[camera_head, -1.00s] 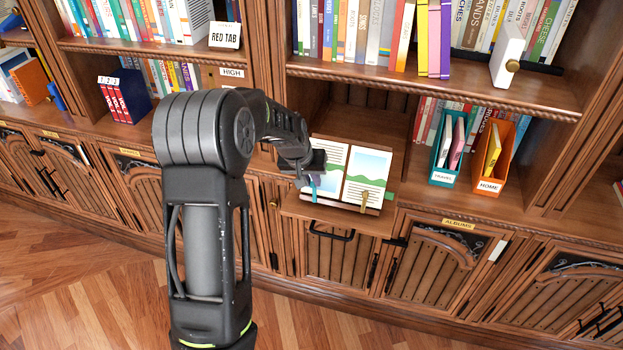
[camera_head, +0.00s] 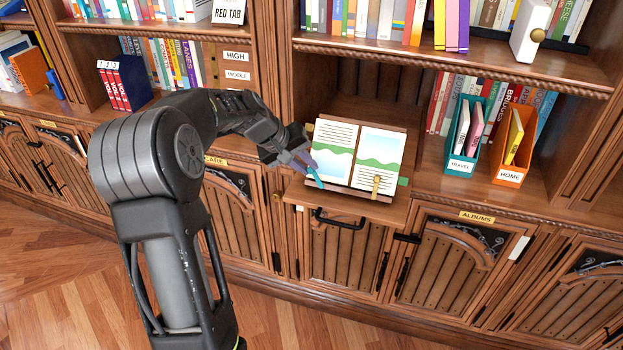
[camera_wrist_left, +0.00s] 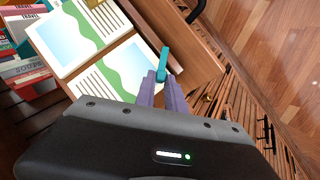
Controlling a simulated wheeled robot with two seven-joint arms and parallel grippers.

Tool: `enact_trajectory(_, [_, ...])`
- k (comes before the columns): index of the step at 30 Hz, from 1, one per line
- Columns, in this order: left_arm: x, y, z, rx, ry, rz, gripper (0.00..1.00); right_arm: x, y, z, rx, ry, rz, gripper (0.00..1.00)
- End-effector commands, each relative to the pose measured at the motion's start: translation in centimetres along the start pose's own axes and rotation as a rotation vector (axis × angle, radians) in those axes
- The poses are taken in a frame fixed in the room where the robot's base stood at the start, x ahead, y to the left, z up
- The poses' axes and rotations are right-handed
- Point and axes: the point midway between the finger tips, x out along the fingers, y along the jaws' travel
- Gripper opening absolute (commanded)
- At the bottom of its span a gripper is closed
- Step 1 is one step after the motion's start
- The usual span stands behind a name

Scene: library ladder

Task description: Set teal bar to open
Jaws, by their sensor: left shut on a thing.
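The teal bar (camera_head: 314,174) is a short upright bar at the lower left edge of the open picture book (camera_head: 350,151), which leans on a wooden stand. It also shows in the left wrist view (camera_wrist_left: 164,62), between the tips of my left gripper (camera_wrist_left: 162,80). My left gripper (camera_head: 304,161) is shut on the teal bar, its purple fingers on either side of it. The book's left page (camera_wrist_left: 125,68) lies beside the bar. A brass clip (camera_head: 376,185) stands at the lower right of the book. My right gripper is not in view.
The stand sits on a pulled-out wooden shelf (camera_head: 395,211) with a black handle (camera_head: 335,219) below. A teal TRAVEL holder (camera_head: 460,165) and an orange HOME holder (camera_head: 511,173) stand to the right. Shelves of books are above; open floor is at lower left.

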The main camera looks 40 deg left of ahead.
Motion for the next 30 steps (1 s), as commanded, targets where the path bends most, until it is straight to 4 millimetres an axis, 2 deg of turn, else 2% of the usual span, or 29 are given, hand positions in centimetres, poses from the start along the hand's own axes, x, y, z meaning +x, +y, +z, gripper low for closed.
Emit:
enact_trajectory(1, [0.8, -1.0, 0.1, -0.04, 0.005, 0.024, 0.0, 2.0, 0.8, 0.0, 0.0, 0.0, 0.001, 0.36])
enact_trajectory(15, [1.1, -3.6, 0.8, -0.417, 0.003, 0.262, 0.0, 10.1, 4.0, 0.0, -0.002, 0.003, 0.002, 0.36])
enact_trajectory(24, [1.4, -4.7, 1.5, -0.625, 0.002, 0.392, 0.0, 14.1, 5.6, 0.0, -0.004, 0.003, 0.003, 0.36])
enact_trajectory(30, [1.4, -4.9, 1.8, -0.71, 0.001, 0.444, 0.0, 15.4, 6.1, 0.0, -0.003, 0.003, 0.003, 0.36])
